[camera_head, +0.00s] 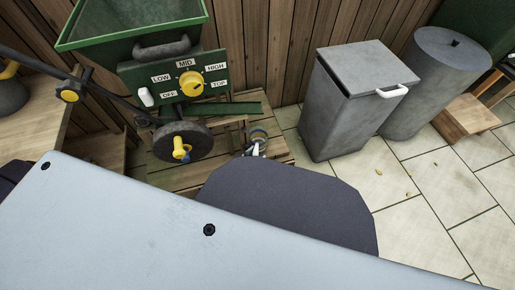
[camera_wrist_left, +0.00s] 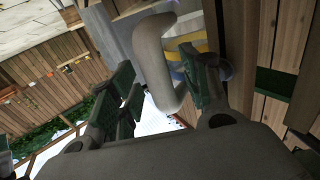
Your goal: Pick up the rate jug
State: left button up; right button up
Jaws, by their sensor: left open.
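The rate jug appears in the left wrist view as a banded yellow, white and blue body (camera_wrist_left: 187,45) with a thick grey loop handle (camera_wrist_left: 150,60). My left gripper (camera_wrist_left: 160,72) is open, with one dark finger on each side of the handle. I cannot tell whether either finger touches it. In the head view a small banded round thing (camera_head: 258,132), which looks like the jug, is on or just above the low wooden stand. My left arm hides what lies below it. My right gripper is not in view.
A green machine (camera_head: 172,75) with a hopper, yellow dial and dark wheel stands just left of the jug. The low slatted wooden stand (camera_head: 180,178) is beneath. A grey lidded bin (camera_head: 345,110) and a grey drum (camera_head: 437,80) stand right.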

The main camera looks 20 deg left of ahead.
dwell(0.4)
pick_arm(q)
grip_shut()
dwell(0.4)
jog(key=shift+r+p, duration=0.55)
jog(key=shift+r, duration=0.45)
notch_tip(320, 180, up, 5)
jog(key=p, duration=0.2)
jog(key=shift+r+p, duration=0.1)
jog(key=shift+p, duration=0.25)
notch_tip(320, 180, up, 10)
jog(key=p, duration=0.4)
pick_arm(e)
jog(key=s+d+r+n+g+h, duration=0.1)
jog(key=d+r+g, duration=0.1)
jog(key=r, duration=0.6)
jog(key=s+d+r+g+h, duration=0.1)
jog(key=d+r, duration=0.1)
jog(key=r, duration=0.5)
pick_arm(q)
notch_tip(320, 180, up, 9)
jog(key=p, duration=0.4)
send_over(255, 152)
jog(key=shift+r, duration=0.9)
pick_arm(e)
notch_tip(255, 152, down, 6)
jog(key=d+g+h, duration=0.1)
